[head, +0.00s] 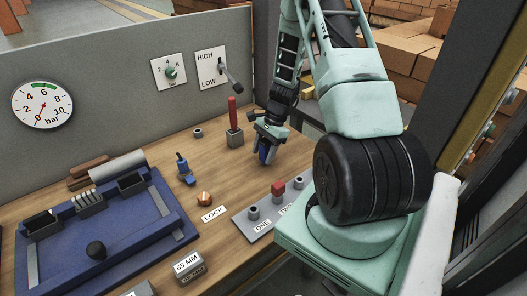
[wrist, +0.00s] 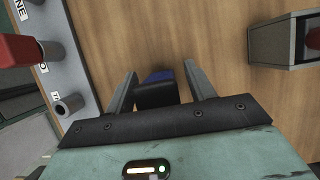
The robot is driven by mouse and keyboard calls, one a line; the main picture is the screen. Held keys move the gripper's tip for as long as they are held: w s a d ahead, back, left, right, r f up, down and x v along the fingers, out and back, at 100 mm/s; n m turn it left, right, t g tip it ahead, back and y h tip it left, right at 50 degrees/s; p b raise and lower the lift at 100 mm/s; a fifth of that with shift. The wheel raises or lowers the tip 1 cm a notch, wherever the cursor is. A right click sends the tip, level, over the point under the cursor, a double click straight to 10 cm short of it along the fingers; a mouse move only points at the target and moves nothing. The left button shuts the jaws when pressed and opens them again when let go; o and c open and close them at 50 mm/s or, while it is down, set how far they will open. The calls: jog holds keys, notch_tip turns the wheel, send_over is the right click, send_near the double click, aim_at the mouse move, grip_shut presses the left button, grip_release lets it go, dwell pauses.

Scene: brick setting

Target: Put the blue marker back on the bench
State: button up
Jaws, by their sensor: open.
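The blue marker, a blue and black piece, shows between my fingers in the wrist view (wrist: 159,76) and at my fingertips in the head view (head: 264,155). It is at or just above the wooden bench (head: 228,165); I cannot tell whether it rests on it. My gripper (head: 268,148) points down over the bench, right of the grey block with the red handle. In the wrist view my gripper (wrist: 160,88) is open, one finger on each side of the marker. The marker's lower part is hidden.
The red handle (head: 232,110) stands in its grey block close left of my gripper. A grey plate (head: 265,222) with posts, one red-capped (head: 278,188), lies in front. A blue fixture (head: 120,250) fills the left. A small blue device (head: 185,168) and copper knob (head: 204,198) stand between.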

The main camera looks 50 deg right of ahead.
jog(key=w+b+v, duration=0.1)
jog(key=b+v, duration=0.1)
jog(key=v, duration=0.9)
jog(key=a+r+n+g, duration=0.15)
jog(key=a+n, duration=0.25)
jog(key=a, duration=0.4)
jog(key=w+a+r+n+h, duration=0.1)
jog(key=a+r+n, duration=0.25)
jog(key=a, duration=0.55)
jog(key=a+r+n, duration=0.2)
jog(key=a+n, duration=0.2)
jog(key=a, duration=0.4)
jog(key=s+a+r+n+h, duration=0.2)
jog(key=s+a+r+n, duration=0.1)
jog(key=s+a+n, duration=1.4)
jog(key=shift+s+a+h, duration=0.4)
jog(key=shift+s+a, duration=0.3)
jog(key=shift+a, duration=0.3)
jog(key=shift+r+t, duration=0.1)
jog(key=shift+t, duration=0.15)
